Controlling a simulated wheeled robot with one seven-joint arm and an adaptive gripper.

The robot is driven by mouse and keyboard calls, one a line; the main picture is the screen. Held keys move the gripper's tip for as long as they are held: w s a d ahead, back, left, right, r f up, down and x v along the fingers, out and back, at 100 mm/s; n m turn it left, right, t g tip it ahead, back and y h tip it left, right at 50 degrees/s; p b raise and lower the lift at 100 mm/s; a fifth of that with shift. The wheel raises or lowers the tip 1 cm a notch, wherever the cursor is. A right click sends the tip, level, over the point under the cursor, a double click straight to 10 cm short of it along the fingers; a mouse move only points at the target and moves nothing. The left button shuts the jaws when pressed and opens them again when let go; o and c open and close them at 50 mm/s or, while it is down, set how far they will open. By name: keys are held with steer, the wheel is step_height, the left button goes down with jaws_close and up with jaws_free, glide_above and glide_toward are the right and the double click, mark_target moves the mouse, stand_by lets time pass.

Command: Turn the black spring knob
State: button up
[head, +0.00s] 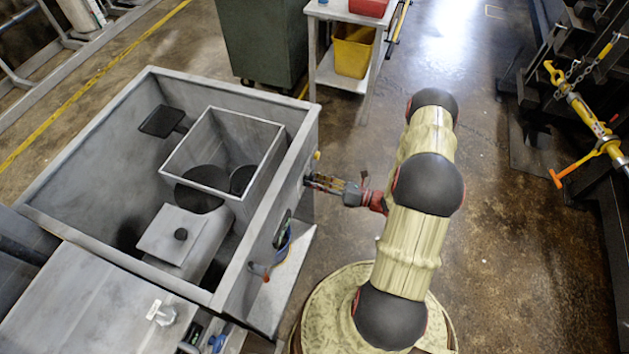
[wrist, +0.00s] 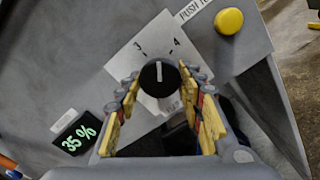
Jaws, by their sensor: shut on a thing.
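The black spring knob (wrist: 152,73) shows in the middle of the wrist view, on a white dial plate (wrist: 124,62) marked 3 and 4. A white line on the knob points up in the picture, between the two numbers. My gripper (wrist: 160,84) has its yellow-padded fingers on both sides of the knob and is shut on it. In the head view my gripper (head: 308,181) reaches left to the outer right wall of the grey compactor (head: 310,130). The knob is hidden there behind the fingers.
A yellow push button (wrist: 229,21) sits up and right of the knob in the wrist view. In the head view a cart (head: 345,80) stands behind, with open floor (head: 500,250) right of my arm.

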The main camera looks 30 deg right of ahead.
steer(key=shift+m, duration=0.6)
steer(key=o, duration=1.1)
steer(key=shift+o, duration=0.2)
steer(key=v, duration=1.2)
